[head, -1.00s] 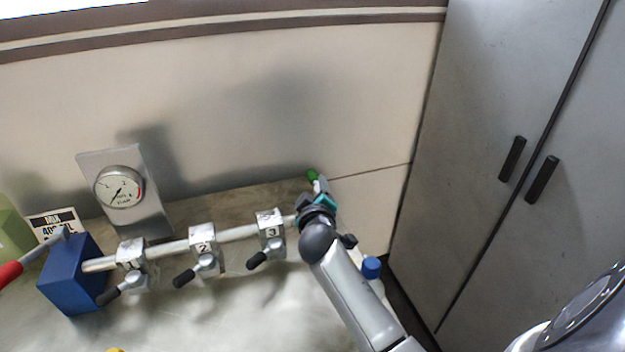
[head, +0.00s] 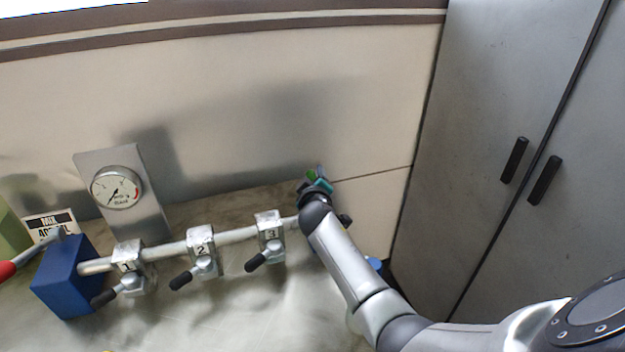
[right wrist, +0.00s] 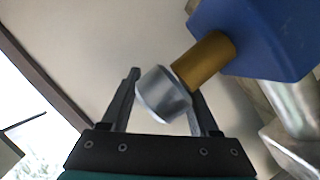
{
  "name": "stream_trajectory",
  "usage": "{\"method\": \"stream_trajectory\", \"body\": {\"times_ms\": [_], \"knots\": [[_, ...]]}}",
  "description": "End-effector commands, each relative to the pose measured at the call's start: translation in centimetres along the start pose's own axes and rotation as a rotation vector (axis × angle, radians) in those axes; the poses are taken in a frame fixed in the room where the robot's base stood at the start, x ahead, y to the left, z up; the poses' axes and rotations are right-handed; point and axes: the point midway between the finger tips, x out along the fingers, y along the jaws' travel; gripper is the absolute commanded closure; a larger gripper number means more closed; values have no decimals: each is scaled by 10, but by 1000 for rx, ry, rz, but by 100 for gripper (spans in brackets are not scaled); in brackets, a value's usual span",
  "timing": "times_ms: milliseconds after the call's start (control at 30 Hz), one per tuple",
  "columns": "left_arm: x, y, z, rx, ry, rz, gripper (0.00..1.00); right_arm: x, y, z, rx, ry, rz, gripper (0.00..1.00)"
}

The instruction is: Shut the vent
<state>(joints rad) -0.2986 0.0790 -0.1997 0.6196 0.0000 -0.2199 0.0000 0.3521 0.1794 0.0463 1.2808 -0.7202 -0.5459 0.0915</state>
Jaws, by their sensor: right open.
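The vent seems to be the silver round knob (right wrist: 163,96) on a brass stem (right wrist: 204,60), which comes out of a blue block (right wrist: 268,35) in the right wrist view. My right gripper (right wrist: 165,92) is open, with the knob between its two fingers; I cannot tell whether they touch it. My left gripper is not in view.
Three numbered valves, 1 (head: 128,266), 2 (head: 202,250) and 3 (head: 270,238), with black-tipped levers sit along the pipe. A blue block (head: 65,280) is at its left end, near a red-handled lever (head: 8,270). A gauge (head: 117,187) stands behind. Grey cabinets (head: 500,90) are at right.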

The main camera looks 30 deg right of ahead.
Motion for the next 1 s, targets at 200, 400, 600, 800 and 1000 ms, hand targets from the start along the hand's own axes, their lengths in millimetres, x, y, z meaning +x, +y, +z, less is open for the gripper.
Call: {"method": "stream_trajectory", "body": {"times_ms": [200, 400, 600, 800, 1000], "knots": [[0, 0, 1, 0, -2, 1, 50, 0, 0, 0, 0, 0, 0, 52], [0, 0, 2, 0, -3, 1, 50, 0, 0, 0, 0, 0, 0, 74], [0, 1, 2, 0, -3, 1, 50, 0, 0, 0, 0, 0, 0, 97], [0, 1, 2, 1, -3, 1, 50, 0, 0, 0, 0, 0, 0, 100], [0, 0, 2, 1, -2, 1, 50, 0, 0, 0, 0, -1, 0, 100]]}}
